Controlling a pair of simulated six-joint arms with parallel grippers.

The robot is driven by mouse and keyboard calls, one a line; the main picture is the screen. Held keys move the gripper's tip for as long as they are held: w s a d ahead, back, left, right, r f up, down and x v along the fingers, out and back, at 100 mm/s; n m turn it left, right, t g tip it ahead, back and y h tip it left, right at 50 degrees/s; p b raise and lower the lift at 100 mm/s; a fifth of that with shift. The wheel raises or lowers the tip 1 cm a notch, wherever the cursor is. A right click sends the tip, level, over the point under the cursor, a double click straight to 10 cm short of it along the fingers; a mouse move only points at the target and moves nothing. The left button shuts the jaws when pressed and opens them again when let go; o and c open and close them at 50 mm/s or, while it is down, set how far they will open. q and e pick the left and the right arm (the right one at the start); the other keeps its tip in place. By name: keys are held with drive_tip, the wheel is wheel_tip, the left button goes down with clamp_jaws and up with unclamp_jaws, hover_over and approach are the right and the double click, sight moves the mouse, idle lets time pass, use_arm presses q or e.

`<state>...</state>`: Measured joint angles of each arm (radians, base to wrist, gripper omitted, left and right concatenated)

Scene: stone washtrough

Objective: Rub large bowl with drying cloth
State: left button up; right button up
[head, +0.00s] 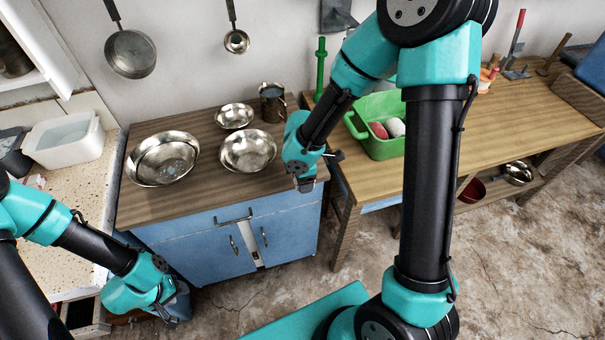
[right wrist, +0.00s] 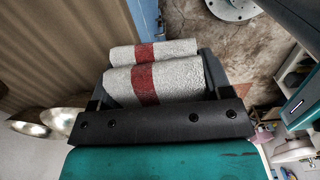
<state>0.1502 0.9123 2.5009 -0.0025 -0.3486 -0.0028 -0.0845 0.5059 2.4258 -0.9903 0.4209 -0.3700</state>
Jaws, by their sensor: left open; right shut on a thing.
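The large bowl (head: 162,158), a dented metal one, sits at the left of the wooden counter top (head: 190,205), upright, with nothing touching it. My right gripper (head: 304,184) is over the counter's right front edge, well right of the large bowl. It is shut on the drying cloth (right wrist: 152,83), a whitish cloth with a red stripe, folded in two thick rolls in the right wrist view. I cannot make out the cloth in the head view. My left gripper (head: 166,312) is open, low in front of the counter at the lower left; its fingertips show poorly.
A medium metal bowl (head: 248,150), a small metal bowl (head: 234,116) and a metal mug (head: 272,102) stand right of the large bowl. A green basin (head: 378,146) is on the right-hand bench. A white tub (head: 65,141) stands at the left.

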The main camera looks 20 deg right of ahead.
drive_tip(key=o, duration=0.4)
drive_tip(key=c, duration=0.3)
drive_tip(key=shift+w+r+m, duration=0.15)
drive_tip(key=shift+w+m, duration=0.3)
drive_tip(key=shift+m, duration=0.05)
drive_tip(key=w+r+m, duration=0.2)
drive_tip(key=w+m, duration=0.2)
drive_tip(key=m, duration=0.2)
drive_tip(key=w+a+r+m, duration=0.1)
drive_tip(key=w+r+m, duration=0.2)
drive_tip(key=m, duration=0.3)
drive_tip(key=w+r+m, duration=0.2)
drive_tip(key=w+m, duration=0.3)
drive_tip(key=m, duration=0.1)
drive_tip(key=shift+w+a+r+m, duration=0.3)
drive_tip(key=shift+w+a+r, duration=0.1)
drive_tip(key=shift+a, duration=0.1)
